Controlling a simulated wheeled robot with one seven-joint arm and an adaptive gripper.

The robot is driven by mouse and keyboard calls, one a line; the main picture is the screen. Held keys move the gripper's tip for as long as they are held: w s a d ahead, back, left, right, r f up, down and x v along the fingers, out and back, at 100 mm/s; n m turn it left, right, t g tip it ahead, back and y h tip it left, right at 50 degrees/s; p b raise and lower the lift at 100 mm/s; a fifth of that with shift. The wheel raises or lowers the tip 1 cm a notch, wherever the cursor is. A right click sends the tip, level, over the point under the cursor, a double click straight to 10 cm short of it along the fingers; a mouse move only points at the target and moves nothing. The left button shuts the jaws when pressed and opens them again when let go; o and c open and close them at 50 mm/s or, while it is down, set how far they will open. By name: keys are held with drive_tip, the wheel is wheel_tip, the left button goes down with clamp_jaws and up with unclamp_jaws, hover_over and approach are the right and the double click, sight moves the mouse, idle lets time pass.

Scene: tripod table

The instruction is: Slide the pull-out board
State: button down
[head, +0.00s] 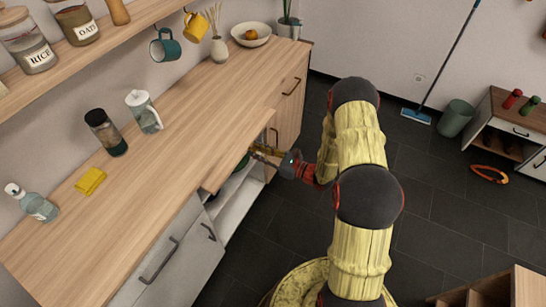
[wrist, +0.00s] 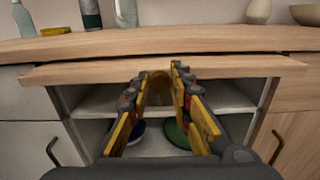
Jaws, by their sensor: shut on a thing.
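The pull-out board (wrist: 80,71) is a light wooden slab just under the worktop. It stands a little out over an open cabinet bay. In the head view the board (head: 226,168) shows as a narrow strip past the counter's front edge. A round brown knob (wrist: 160,84) sits at the middle of its front. My gripper (wrist: 160,76) has its yellow and dark fingers closed on either side of this knob. In the head view my gripper (head: 256,151) reaches the board's front from the right; the knob is mostly hidden there.
The worktop (head: 165,110) carries a dark jar (head: 105,132), a pitcher (head: 144,111) and a yellow cloth (head: 90,181). Dark floor in front is open.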

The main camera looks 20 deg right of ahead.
drive_tip(key=shift+x, duration=1.2)
drive_tip(key=c, duration=1.6)
unclamp_jaws()
drive_tip(key=shift+c, duration=0.2)
drive_tip(key=shift+o, duration=0.3)
drive_tip(key=shift+d, duration=0.1)
drive_tip(key=v, duration=1.2)
drive_tip(key=shift+c, duration=0.2)
